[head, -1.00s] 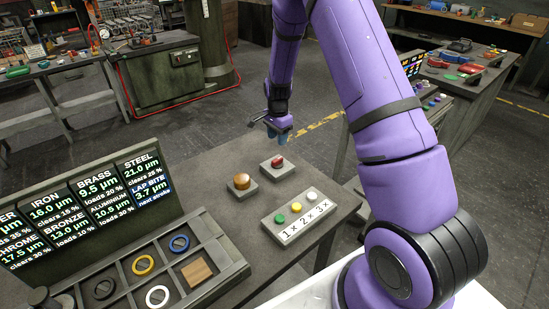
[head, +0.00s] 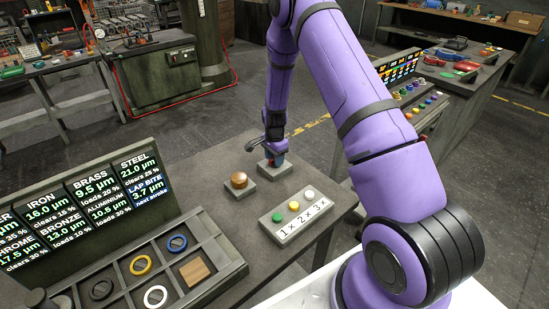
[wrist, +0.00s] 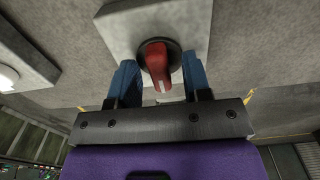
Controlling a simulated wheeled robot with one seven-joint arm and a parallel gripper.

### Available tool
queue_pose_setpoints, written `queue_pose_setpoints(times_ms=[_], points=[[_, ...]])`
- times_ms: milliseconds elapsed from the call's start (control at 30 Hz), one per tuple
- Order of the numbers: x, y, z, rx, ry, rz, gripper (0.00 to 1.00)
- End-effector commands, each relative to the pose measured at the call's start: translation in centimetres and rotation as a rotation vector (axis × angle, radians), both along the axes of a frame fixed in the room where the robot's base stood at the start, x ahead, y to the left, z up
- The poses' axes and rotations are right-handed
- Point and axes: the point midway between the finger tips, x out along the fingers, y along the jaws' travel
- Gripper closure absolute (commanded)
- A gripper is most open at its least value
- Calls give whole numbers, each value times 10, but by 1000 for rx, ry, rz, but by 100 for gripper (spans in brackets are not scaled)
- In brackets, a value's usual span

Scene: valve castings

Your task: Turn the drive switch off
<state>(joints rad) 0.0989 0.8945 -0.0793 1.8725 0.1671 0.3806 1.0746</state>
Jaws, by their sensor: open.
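The drive switch is a red rotary handle (wrist: 158,62) on a dark round base, set on a light grey square plate (wrist: 190,15) in the wrist view. My gripper (wrist: 160,78) is open, with one blue finger on each side of the red handle. Small gaps show between the fingers and the handle, and I see no clear contact. In the head view my gripper (head: 274,160) is down at the switch's grey block (head: 276,173) and hides most of the red handle.
An amber round button (head: 239,179) on a grey block stands just left of the switch. A compartment tray with rings (head: 225,265) and a readout board (head: 100,190) are at the left.

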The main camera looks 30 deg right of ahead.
Motion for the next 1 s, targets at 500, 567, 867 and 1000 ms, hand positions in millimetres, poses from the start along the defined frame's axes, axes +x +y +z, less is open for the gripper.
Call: queue_pose_setpoints(times_ms=[500, 567, 867, 1000], points=[[0, 0, 0, 0, 0, 12, 100], [0, 0, 0, 0, 0, 25, 100], [0, 1, 0, 1, 0, 185, 100], [0, 0, 0, 0, 0, 308, 100]])
